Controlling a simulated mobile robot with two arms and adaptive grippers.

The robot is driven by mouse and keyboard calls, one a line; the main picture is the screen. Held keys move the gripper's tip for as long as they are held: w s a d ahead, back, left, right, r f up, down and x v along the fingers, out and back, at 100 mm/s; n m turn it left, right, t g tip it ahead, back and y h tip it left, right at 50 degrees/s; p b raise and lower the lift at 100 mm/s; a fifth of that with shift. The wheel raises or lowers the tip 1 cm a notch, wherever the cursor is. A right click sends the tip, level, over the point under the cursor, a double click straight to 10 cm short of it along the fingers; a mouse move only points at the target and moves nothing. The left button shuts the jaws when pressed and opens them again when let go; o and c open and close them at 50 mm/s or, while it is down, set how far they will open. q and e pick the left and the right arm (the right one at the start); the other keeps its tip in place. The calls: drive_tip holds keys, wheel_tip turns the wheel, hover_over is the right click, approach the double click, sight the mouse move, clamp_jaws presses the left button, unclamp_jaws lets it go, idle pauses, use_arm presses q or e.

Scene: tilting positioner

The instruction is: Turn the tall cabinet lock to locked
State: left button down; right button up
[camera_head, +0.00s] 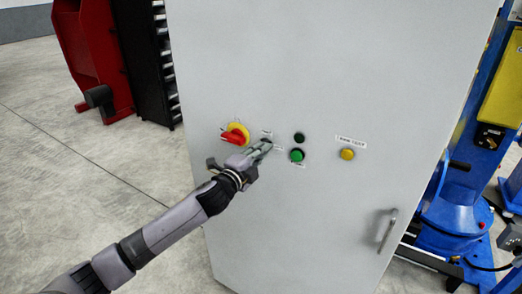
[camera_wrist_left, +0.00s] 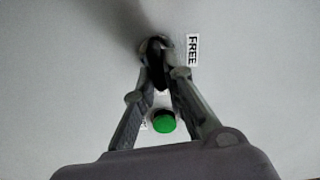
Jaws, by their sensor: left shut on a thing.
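The tall cabinet (camera_head: 330,60) is light grey and fills the middle of the head view. My left gripper (camera_head: 264,148) reaches its front face and is shut on the small dark lock (camera_wrist_left: 156,48), between a red-and-yellow switch and the green button. In the left wrist view the fingertips of my left gripper (camera_wrist_left: 157,58) close around the lock's dark knob from both sides. The fingers hide part of the lock, and its exact angle is hard to tell. A label reading FREE (camera_wrist_left: 193,50) is beside it. My right gripper is not in view.
The red-and-yellow rotary switch (camera_head: 236,134) sits close left of the gripper. A green button (camera_head: 297,155), a dark button (camera_head: 299,137) and a yellow button (camera_head: 347,154) are to the right. A door handle (camera_head: 387,231) stands out lower right. Blue machinery (camera_head: 455,195) is beyond the cabinet.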

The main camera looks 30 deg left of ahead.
use_arm(q)
drive_tip(key=shift+f+m, duration=0.1)
drive_tip(key=shift+m, duration=0.9)
drive_tip(key=shift+f, duration=0.1)
drive_tip(key=c, duration=1.7)
unclamp_jaws()
drive_tip(key=shift+o, duration=0.2)
drive_tip(key=s, duration=1.2)
drive_tip(key=shift+a, duration=0.45)
